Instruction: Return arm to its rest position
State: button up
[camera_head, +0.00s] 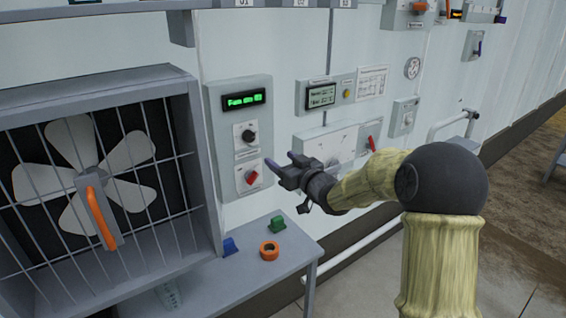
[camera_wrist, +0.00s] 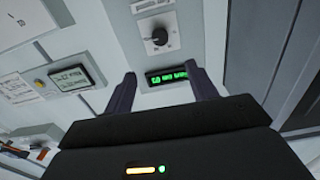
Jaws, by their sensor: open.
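My gripper (camera_head: 282,161) is open, with nothing between its two purple-grey fingers. In the head view it is raised in front of the wall, right of the fan control box (camera_head: 212,115), with one fingertip near the red knob (camera_head: 252,177) in the picture. The gap to the box cannot be judged. My arm reaches in from the right. In the wrist view my open gripper (camera_wrist: 160,78) frames the green lit display (camera_wrist: 166,76), and the black knob (camera_wrist: 158,37) shows above it. The red knob is not seen there.
A caged fan (camera_head: 75,175) with an orange handle (camera_head: 101,217) stands at left. A grey table (camera_head: 215,287) below holds an orange ring (camera_head: 269,250), a green block (camera_head: 277,223) and a blue block (camera_head: 230,246). A panel with a red lever (camera_head: 371,143) is behind my gripper.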

jog(key=s+d+f+m+g+h, duration=0.2)
jog(key=s+d+f+g+h, duration=0.15)
jog(key=s+d+f, duration=0.35)
jog(key=s+d+f+m+g+h, duration=0.25)
jog(key=s+d+f+h, duration=0.2)
jog(key=s, duration=0.45)
jog(key=s+d+f+m+g+h, duration=0.1)
jog(key=s+f+g, duration=0.1)
jog(key=s, duration=0.7)
jog(key=s+d+f+m+g+h, duration=0.1)
jog(key=s+f+g, duration=0.2)
jog(key=s, duration=0.6)
jog(key=shift+d+g+p, duration=0.25)
jog(key=shift+g+p, duration=0.1)
jog(key=shift+g, duration=0.35)
jog(key=shift+c, duration=0.3)
jog(key=c, duration=0.3)
jog(key=shift+w, duration=0.15)
jog(key=shift+c, duration=0.5)
